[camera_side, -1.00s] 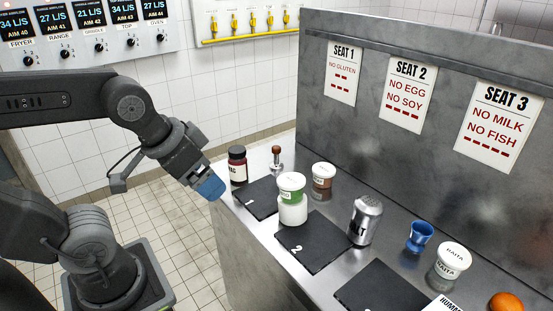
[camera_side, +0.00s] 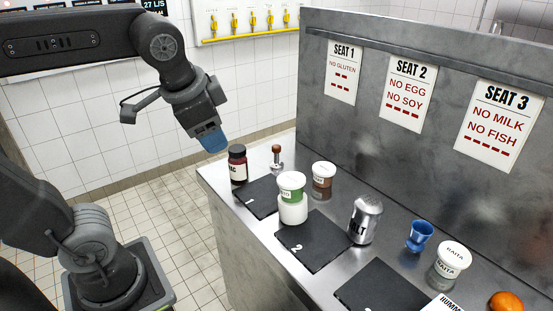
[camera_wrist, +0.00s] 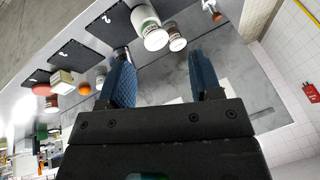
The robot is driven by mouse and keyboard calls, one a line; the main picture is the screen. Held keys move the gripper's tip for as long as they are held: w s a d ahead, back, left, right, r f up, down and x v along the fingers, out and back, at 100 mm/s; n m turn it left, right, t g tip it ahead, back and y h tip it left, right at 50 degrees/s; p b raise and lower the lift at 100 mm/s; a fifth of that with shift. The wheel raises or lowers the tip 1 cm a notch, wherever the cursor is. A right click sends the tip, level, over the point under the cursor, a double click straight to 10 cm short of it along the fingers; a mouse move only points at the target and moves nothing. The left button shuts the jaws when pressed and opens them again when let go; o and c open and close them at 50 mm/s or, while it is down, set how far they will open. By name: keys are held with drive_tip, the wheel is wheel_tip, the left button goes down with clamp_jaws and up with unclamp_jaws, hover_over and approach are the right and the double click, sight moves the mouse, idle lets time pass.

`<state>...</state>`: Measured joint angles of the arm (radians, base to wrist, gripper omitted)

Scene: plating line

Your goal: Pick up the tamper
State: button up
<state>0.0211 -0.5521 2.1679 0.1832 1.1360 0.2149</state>
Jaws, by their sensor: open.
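The tamper (camera_side: 277,157), with a brown knob and a metal body, stands upright at the counter's far left end in the side view, behind mat 1. A small item at the top edge of the wrist view (camera_wrist: 211,8) looks like it, partly cut off. My gripper (camera_side: 213,146), with blue fingers, is left of the tamper, above and beyond the counter's left end, and apart from it. In the wrist view my gripper (camera_wrist: 164,75) shows its two fingers spread with nothing between them.
A dark red-labelled bottle (camera_side: 237,165) stands between my gripper and the tamper. A brown jar (camera_side: 322,175) and stacked green and white tubs (camera_side: 292,206) stand to the right. A silver shaker (camera_side: 365,222) and blue cup (camera_side: 420,236) are farther along. A steel wall (camera_side: 420,170) backs the counter.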

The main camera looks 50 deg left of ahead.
sight(278, 154)
drive_tip(key=w+a+m+g+y, duration=0.1)
drive_tip(key=w+a+m+y, duration=0.3)
drive_tip(key=w, duration=0.5)
drive_tip(key=w+a+f+m+g+y, duration=0.1)
drive_tip(key=w+a+m+y, duration=0.1)
drive_tip(key=w+m+y, duration=0.35)
drive_tip(key=w+a+m+g+y, duration=0.1)
drive_tip(key=w+a+m+y, duration=0.15)
drive_tip(key=w+m, duration=0.6)
drive_tip(key=w+f, duration=0.1)
drive_tip(key=f, duration=0.5)
drive_tip(key=w+f+n, duration=0.1)
drive_tip(key=f, duration=0.6)
drive_tip(key=w+a+f+n, duration=0.1)
drive_tip(key=f, duration=0.6)
drive_tip(key=shift+w, duration=0.1)
drive_tip(key=shift+a+f, duration=0.2)
drive_tip(key=shift+x, duration=3.5)
drive_tip(key=c, duration=1)
